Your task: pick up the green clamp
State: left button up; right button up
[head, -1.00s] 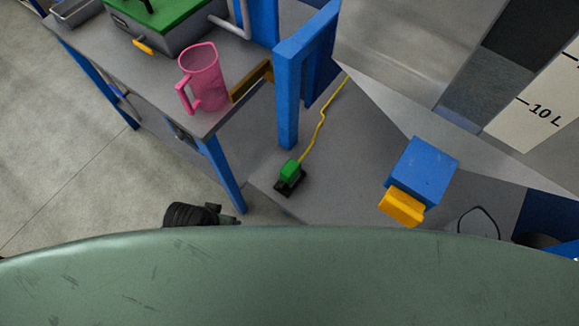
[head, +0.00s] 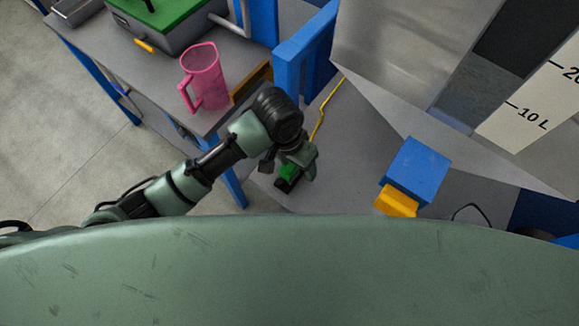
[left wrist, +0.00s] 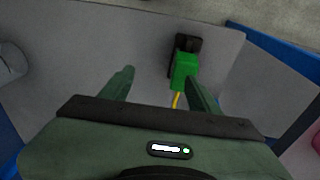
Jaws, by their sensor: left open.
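The green clamp (head: 287,172) sits on a black base on the grey surface, with a yellow cable running from it. My left gripper (head: 291,166) is over it in the head view and partly hides it. The clamp is off-centre, to the right of the gap. I cannot tell whether the finger touches it. My right gripper is not in view.
A blue post (head: 289,75) stands behind the clamp. A grey table (head: 130,75) with a pink jug (head: 205,78) is at the left. A blue block with a yellow end (head: 418,172) is at the right. A large metal container (head: 400,45) stands at the upper right.

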aim_at(290, 170)
pick_arm(q)
jog(key=w+a+y, duration=0.1)
jog(key=w+a, duration=0.1)
jog(key=w, duration=0.1)
jog(key=shift+w+f+y, duration=0.1)
jog(key=shift+y, duration=0.3)
jog(key=shift+w+a+f, duration=0.1)
jog(key=shift+f, duration=0.05)
jog(key=f, duration=0.2)
jog(key=f+p, duration=0.1)
jog(key=f, duration=0.2)
jog(key=s+f, duration=0.1)
jog(key=f, duration=0.1)
jog(key=shift+s+f, duration=0.1)
jog(key=shift+f, duration=0.15)
grip_shut()
jog(key=shift+r, duration=0.15)
notch_tip(290, 170, up, 20)
